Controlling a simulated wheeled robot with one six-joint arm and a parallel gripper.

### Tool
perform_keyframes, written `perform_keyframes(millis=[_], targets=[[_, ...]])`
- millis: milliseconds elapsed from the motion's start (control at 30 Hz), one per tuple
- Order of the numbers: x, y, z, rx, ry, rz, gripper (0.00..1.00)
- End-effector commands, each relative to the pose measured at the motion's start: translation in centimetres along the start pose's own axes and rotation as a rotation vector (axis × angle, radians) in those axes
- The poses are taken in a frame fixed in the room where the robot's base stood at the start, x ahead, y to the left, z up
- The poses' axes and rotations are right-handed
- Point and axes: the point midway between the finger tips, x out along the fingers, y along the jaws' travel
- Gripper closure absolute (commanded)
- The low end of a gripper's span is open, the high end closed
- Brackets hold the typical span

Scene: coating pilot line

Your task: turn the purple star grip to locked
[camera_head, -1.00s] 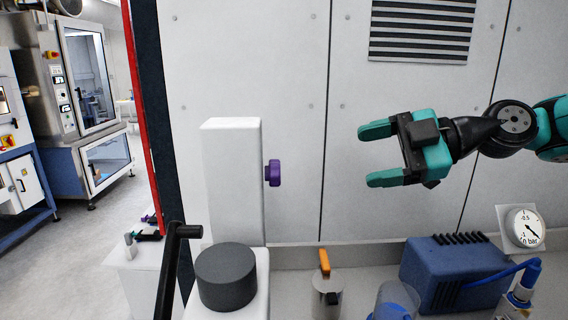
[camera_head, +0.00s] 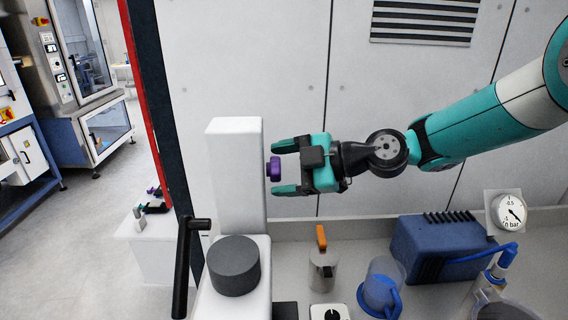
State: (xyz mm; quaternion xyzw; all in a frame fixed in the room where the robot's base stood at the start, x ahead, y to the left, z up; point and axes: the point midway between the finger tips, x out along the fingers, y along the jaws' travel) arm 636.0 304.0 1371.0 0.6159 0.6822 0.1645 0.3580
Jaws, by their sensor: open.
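The purple star grip (camera_head: 273,170) sticks out from the right side of a white upright column (camera_head: 236,175). My gripper (camera_head: 280,168) reaches in from the right with its teal fingers pointing left. It is open, with one fingertip above the grip and the other below it. The grip appears between the fingertips, and I see no clear contact. No locked marking can be made out.
A dark grey cylinder (camera_head: 234,266) stands on the white base before the column. A black lever (camera_head: 183,265) rises at the left. A metal pot with an orange handle (camera_head: 322,268), a blue jug (camera_head: 381,288) and a blue pump box (camera_head: 442,248) stand below my arm.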

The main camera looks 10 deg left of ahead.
Motion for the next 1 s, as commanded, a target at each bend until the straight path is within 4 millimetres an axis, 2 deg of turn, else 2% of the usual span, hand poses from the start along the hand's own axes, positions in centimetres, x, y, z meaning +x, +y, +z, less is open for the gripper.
perform_keyframes(millis=[133, 333, 667, 1000], targets=[[-0.02, -0.01, 0.02, 0.0, 0.0, 0.0, 0.28], [-0.04, -0.01, 0.01, 0.0, 0.0, 0.0, 0.74], [-0.04, -0.03, 0.05, 0.029, 0.0, -0.012, 0.75], [-0.02, -0.05, 0.15, 0.223, 0.0, -0.094, 0.75]])
